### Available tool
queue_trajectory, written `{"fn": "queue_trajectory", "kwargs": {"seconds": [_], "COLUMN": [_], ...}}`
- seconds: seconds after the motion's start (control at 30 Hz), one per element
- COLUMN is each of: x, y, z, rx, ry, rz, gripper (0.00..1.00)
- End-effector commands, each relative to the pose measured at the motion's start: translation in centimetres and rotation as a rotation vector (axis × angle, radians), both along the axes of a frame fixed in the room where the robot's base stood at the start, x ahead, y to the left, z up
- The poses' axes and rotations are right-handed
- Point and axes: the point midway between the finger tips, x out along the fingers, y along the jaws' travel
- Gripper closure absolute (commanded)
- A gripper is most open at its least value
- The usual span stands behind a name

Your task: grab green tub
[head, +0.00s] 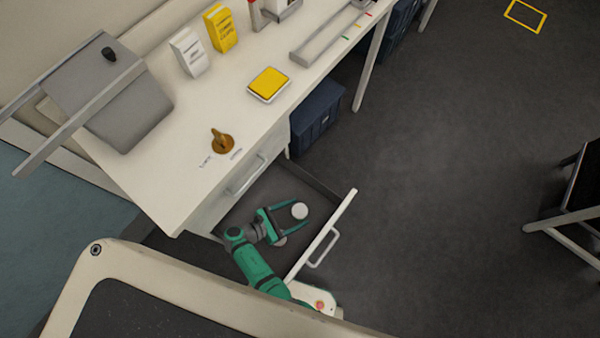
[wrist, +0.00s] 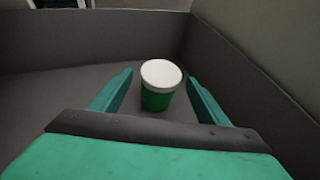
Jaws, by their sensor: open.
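The green tub (wrist: 157,99) has a white lid and stands upright on the grey floor of the open drawer. In the head view its round white lid (head: 299,211) shows between the fingers, and its green side is hidden. My gripper (head: 292,213) is inside the drawer, open, with one green finger on each side of the tub. In the wrist view my gripper (wrist: 157,92) has a visible gap between each finger and the tub. The tub is near the fingertips and nothing is held.
The drawer (head: 262,197) is pulled out from the white desk (head: 185,125); its walls stand close around my gripper. Its front with a handle (head: 323,248) is at the right. A dark blue bin (head: 316,118) stands under the desk. Open floor lies to the right.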

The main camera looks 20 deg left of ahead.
Motion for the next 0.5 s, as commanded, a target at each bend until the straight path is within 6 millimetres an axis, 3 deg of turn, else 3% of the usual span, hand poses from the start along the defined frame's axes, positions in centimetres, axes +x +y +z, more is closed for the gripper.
{"fn": "queue_trajectory", "kwargs": {"seconds": [0.17,0.37,0.5], "x": [0.02,0.0,0.01], "y": [0.03,0.05,0.07], "z": [0.01,0.02,0.04], "rx": [0.0,0.0,0.001], "ry": [0.0,0.0,-0.001], "rz": [0.001,0.001,0.001], "gripper": [0.31,0.77,0.77]}}
